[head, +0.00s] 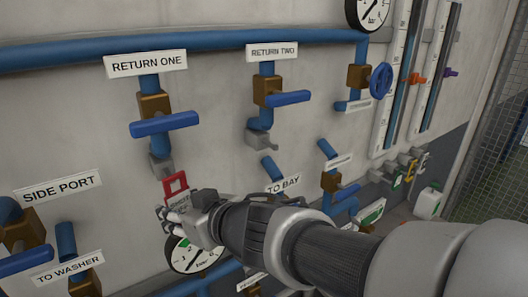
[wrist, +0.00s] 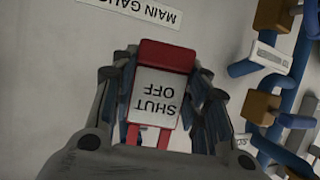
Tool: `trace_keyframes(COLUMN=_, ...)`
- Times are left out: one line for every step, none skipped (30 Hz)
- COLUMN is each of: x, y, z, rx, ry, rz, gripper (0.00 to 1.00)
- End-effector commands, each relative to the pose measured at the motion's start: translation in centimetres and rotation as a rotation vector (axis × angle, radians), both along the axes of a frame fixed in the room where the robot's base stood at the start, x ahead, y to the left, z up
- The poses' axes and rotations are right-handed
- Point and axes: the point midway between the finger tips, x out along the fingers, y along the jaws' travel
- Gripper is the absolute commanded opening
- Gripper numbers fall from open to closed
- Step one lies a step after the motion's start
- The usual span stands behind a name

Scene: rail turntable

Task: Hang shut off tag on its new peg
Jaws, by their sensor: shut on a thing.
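The shut off tag is red with a white face; its red loop (head: 175,183) stands up above my gripper in the head view. In the wrist view the tag (wrist: 158,95) sits between the fingers, with the words SHUT OFF upside down. My gripper (head: 172,213) is shut on the tag, in front of the wall below the RETURN ONE valve. Grey fittings show on the wall below RETURN ONE (head: 160,165) and RETURN TWO (head: 262,139). I cannot tell which peg is the new one. The loop appears just below the RETURN ONE fitting; contact is unclear.
Blue valve handles stick out at RETURN ONE (head: 164,124) and RETURN TWO (head: 289,97). A round gauge (head: 195,257) lies below my gripper. Small grey holders with green and yellow pieces (head: 411,168) are at right. Bare wall lies left of my gripper.

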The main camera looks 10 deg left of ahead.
Motion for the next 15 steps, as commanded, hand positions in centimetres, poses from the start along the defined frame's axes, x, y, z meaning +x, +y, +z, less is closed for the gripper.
trace_keyframes(x=0.3, y=0.2, z=-0.1, rx=0.000, ry=0.000, rz=0.001, gripper=0.26)
trace_keyframes(x=0.4, y=0.4, z=-0.1, rx=0.000, ry=0.000, rz=0.001, gripper=0.26)
trace_keyframes(x=0.6, y=0.5, z=-0.2, rx=-0.001, ry=0.001, rz=0.001, gripper=0.26)
trace_keyframes(x=0.7, y=0.6, z=-0.2, rx=0.000, ry=0.000, rz=0.001, gripper=0.26)
trace_keyframes(x=0.8, y=0.8, z=-0.2, rx=0.000, ry=0.000, rz=0.001, gripper=0.26)
trace_keyframes(x=1.0, y=0.9, z=-0.2, rx=0.001, ry=0.000, rz=0.001, gripper=0.26)
trace_keyframes(x=1.1, y=1.0, z=-0.2, rx=0.000, ry=0.000, rz=0.001, gripper=0.26)
trace_keyframes(x=1.3, y=1.1, z=-0.2, rx=0.000, ry=0.000, rz=0.001, gripper=0.26)
trace_keyframes(x=1.5, y=1.3, z=-0.2, rx=0.000, ry=0.000, rz=0.001, gripper=0.26)
trace_keyframes(x=1.6, y=1.4, z=-0.2, rx=0.000, ry=0.000, rz=0.001, gripper=0.26)
trace_keyframes(x=1.8, y=1.5, z=-0.2, rx=0.001, ry=0.000, rz=0.001, gripper=0.26)
trace_keyframes(x=1.9, y=1.7, z=-0.2, rx=0.001, ry=0.000, rz=0.001, gripper=0.26)
trace_keyframes(x=2.1, y=1.8, z=-0.2, rx=0.000, ry=0.000, rz=0.001, gripper=0.26)
trace_keyframes(x=2.2, y=1.9, z=-0.2, rx=0.000, ry=0.000, rz=0.001, gripper=0.26)
trace_keyframes(x=2.4, y=2.1, z=-0.3, rx=0.000, ry=0.000, rz=0.001, gripper=0.26)
